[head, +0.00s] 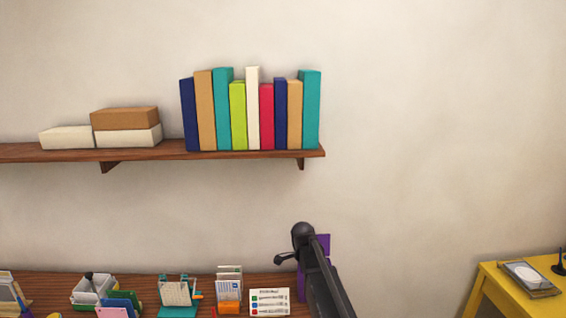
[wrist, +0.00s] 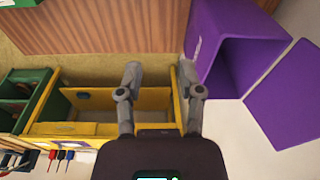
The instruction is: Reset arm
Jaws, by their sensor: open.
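My gripper (wrist: 164,85) is open and empty in the wrist view, with its two grey fingers apart. Beyond the fingers is a yellow open box or drawer (wrist: 105,98). A purple open box (wrist: 215,72) stands to the right of the fingers. In the head view, my dark arm rises at the lower middle in front of a small part of a purple thing (head: 323,243). My fingertips cannot be made out there.
The desk (head: 60,283) holds card holders, a white box (head: 88,292) and a small sign (head: 269,301). A shelf (head: 220,155) with books is above. A yellow table (head: 535,303) stands at right. Green compartments (wrist: 15,92) lie left of the yellow box.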

